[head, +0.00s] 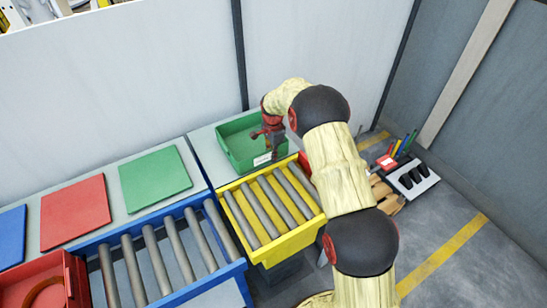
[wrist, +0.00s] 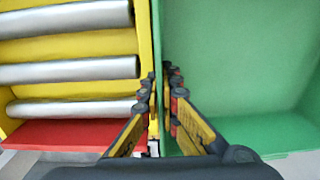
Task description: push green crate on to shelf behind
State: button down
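The green crate (head: 242,168) sits at the back, on the pale shelf (head: 203,148) behind the yellow roller conveyor (head: 311,207). It looks empty and has a white label on its front. My gripper (head: 272,150) points down at the crate's front right. In the wrist view, the gripper's fingers (wrist: 160,78) are close together, one on each side of the crate's near wall, and look shut on it. The crate's inside (wrist: 235,60) fills the right of that view, with conveyor rollers at left. The exact finger contact is hard to see.
A blue roller conveyor (head: 238,268) with a red crate (head: 72,270) is at left. Green (head: 155,173), red (head: 75,211) and blue (head: 12,236) panels lie behind it. A grey wall (head: 130,80) stands close behind the shelf. A pallet with items (head: 385,192) is at right.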

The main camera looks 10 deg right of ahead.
jog(key=shift+w+a, duration=0.25)
jog(key=shift+w, duration=0.4)
jog(key=shift+w+a, duration=0.25)
jog(key=shift+w, duration=0.4)
jog(key=c, duration=2)
grip_release()
jog(key=shift+o, duration=0.2)
jog(key=shift+s, duration=0.1)
notch_tip(320, 180, up, 12)
